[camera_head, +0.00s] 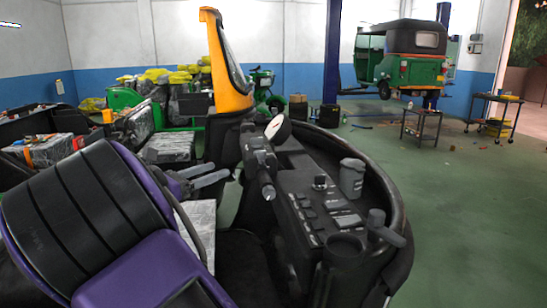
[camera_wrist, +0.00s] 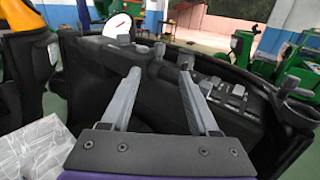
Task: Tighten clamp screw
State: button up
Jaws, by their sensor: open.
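My gripper (camera_head: 216,171) reaches from the purple and black arm at the left toward the black console in the head view. Its two grey fingers stand apart with nothing between them; the wrist view also shows the open gripper (camera_wrist: 160,69). A dark clamp-like fitting (camera_head: 263,172) with a short knobbed rod sits on the console's near edge, to the right of the fingertips. In the wrist view the fitting (camera_wrist: 157,52) shows just beyond and between the fingertips. Which part of it is the clamp screw I cannot tell for certain. No contact shows.
A round white gauge (camera_head: 278,128) stands by the fitting. The console (camera_head: 325,215) carries buttons, a grey cup-like cylinder (camera_head: 352,177) and a knobbed lever (camera_head: 384,230). A yellow-framed panel (camera_head: 229,70) rises behind. A green rickshaw (camera_head: 410,68) hangs raised at the back; open floor lies right.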

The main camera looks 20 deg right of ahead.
aim_at(262, 150)
jog(key=b+x, duration=0.2)
jog(key=x, duration=1.5)
jog(key=shift+w+d, duration=0.1)
jog(key=shift+w, duration=0.05)
grip_shut()
